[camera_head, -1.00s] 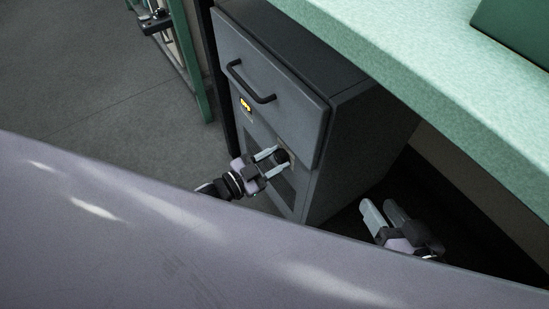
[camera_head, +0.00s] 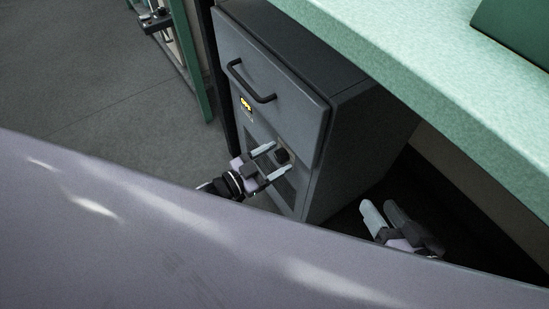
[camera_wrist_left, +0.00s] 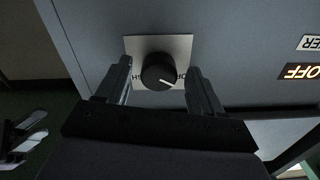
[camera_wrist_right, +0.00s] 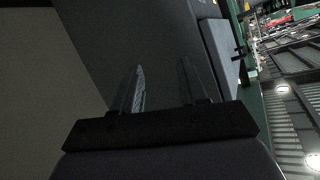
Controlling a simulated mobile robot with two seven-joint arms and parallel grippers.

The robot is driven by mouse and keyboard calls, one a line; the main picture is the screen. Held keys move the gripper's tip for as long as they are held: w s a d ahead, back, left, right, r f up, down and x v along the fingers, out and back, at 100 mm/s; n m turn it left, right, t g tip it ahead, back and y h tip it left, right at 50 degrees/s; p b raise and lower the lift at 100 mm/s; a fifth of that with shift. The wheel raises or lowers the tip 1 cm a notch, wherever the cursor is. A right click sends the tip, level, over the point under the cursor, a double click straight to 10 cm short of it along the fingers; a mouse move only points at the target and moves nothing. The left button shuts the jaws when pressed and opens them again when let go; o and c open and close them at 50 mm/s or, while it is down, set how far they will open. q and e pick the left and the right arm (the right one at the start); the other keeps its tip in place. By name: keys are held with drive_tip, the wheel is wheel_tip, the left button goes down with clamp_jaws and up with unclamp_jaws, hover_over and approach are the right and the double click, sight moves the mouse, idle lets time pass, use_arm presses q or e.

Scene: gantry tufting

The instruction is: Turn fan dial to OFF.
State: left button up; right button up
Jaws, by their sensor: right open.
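The fan dial (camera_wrist_left: 158,69) is a round black knob on a pale square plate (camera_wrist_left: 184,43) on the grey cabinet front. Its white pointer line aims right and slightly down in the left wrist view, toward lettering partly hidden by the dial and finger. In the head view the dial (camera_head: 281,156) sits below the drawer. My left gripper (camera_head: 278,158) is open, one finger on each side of the dial, with gaps to it; the left wrist view also shows both fingers (camera_wrist_left: 158,75). A lit sign (camera_wrist_left: 301,72) reads OFF, upside down. My right gripper (camera_head: 378,205) is open and empty.
The grey cabinet (camera_head: 350,130) has a drawer with a black handle (camera_head: 250,84) above the dial. A green worktop (camera_head: 430,70) overhangs at the right. My right gripper is over dark space beside the cabinet. Grey floor (camera_head: 90,90) lies open at the left.

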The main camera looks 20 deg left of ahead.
use_arm(q)
drive_tip(key=shift+s+a, duration=0.1)
drive_tip(key=shift+s, duration=0.1)
drive_tip(key=p+v, duration=0.2)
drive_tip(key=v, duration=0.4)
drive_tip(key=shift+s+a, duration=0.25)
drive_tip(key=shift+s, duration=0.05)
use_arm(e)
drive_tip(key=shift+s+d+r+h, duration=0.15)
drive_tip(key=shift+s+d+h, duration=0.15)
drive_tip(key=shift+d+h, duration=0.35)
drive_tip(key=shift+d, duration=0.15)
